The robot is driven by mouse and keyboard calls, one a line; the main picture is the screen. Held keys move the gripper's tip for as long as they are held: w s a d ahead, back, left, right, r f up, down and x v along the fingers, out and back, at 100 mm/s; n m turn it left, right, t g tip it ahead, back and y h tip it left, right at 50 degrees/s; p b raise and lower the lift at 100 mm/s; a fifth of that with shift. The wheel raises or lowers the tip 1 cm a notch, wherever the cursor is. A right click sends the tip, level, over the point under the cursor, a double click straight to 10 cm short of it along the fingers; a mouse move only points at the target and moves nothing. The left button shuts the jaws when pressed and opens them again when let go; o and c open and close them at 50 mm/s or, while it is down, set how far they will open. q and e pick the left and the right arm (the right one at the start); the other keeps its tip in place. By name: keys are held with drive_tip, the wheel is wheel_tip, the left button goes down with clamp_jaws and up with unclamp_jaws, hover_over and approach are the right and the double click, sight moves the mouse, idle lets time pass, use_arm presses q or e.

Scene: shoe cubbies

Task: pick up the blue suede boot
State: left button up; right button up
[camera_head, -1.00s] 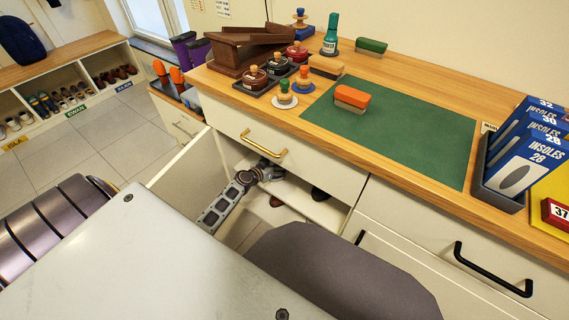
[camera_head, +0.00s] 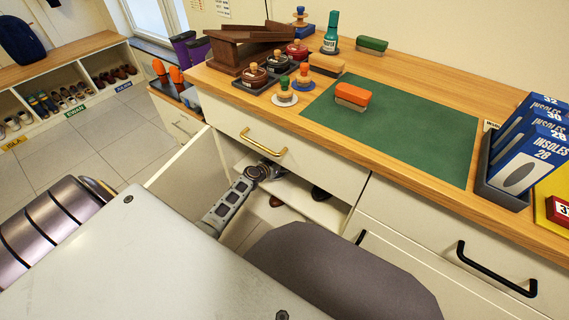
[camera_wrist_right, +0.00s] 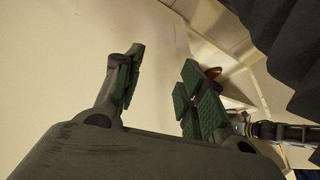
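I cannot make out a blue suede boot in either view. In the head view a dark shoe (camera_head: 320,193) and a reddish-brown shoe (camera_head: 276,201) show partly inside the open cupboard (camera_head: 300,205) under the counter. My left gripper (camera_head: 266,171) is at the cupboard opening, left of the dark shoe; its fingers are too small and dark to tell open or shut. In the right wrist view my right gripper (camera_wrist_right: 162,88) is open, its green-padded fingers apart with nothing between them. A cream panel lies behind it. The right gripper does not show in the head view.
The open cupboard door (camera_head: 190,180) stands left of my left forearm. A drawer front with a brass handle (camera_head: 263,143) is above the opening. The counter holds a green mat (camera_head: 400,130), an orange brush (camera_head: 352,95) and insole boxes (camera_head: 525,155). Tiled floor is clear at left.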

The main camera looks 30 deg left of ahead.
use_arm(q)
drive_tip(key=shift+w+f, duration=0.15)
drive_tip(key=shift+w, duration=0.2)
drive_tip(key=shift+c, duration=0.2)
drive_tip(key=c, duration=1.2)
